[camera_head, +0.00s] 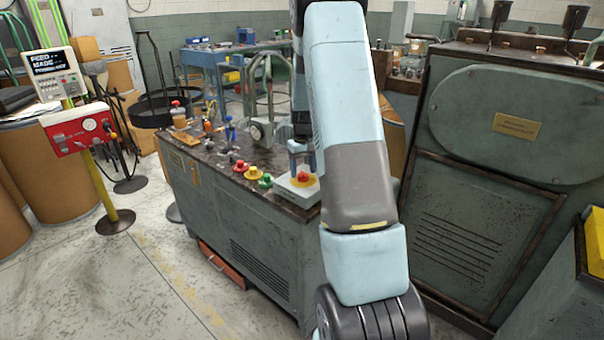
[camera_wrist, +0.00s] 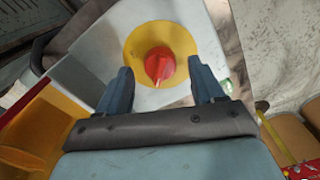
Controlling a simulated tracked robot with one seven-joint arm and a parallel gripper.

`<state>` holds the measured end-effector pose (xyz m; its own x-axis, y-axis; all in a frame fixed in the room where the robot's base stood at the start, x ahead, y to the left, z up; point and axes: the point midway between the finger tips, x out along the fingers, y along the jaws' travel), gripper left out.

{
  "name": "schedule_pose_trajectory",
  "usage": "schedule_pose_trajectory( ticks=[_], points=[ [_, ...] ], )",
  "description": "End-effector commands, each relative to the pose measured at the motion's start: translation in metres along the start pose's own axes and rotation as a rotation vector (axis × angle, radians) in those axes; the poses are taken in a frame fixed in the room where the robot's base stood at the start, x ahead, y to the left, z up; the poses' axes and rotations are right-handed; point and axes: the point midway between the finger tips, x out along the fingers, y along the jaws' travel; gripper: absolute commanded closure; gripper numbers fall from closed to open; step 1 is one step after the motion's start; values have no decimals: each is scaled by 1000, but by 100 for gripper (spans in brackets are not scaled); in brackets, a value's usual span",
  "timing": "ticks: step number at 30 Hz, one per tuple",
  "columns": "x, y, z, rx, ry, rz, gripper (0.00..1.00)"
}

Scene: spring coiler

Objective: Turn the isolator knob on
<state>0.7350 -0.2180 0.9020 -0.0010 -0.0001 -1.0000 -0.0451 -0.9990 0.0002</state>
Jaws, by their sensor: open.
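The red isolator knob (camera_wrist: 159,66) sits on a round yellow plate (camera_wrist: 185,40) on a pale grey housing (camera_wrist: 98,38). Its raised ridge runs roughly up and down in the wrist view. The knob (camera_head: 303,176) also shows in the head view, on the small housing at the near right corner of the workbench. My gripper (camera_wrist: 161,77) is open, one blue-grey finger on each side of the knob's line, with clear gaps and nothing held. In the head view my gripper (camera_head: 303,160) points down just above the knob. Exact fingertip height is hard to judge.
Red, yellow and green buttons (camera_head: 253,173) stand left of the housing on the dark workbench top (camera_head: 210,153). A large green-grey machine (camera_head: 480,220) stands to the right. A red gauge panel (camera_head: 80,130) on a yellow post and brown drums (camera_head: 45,170) are at far left.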

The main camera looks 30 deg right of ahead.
Motion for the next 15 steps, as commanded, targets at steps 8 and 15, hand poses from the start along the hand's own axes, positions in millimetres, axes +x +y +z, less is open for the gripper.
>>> schedule_pose_trajectory(
  ticks=[8, 15],
  points=[
    [17, 0, 0, 0, 0, 0, 33],
    [18, -1, 0, -1, 1, 0, 33]
  ],
)
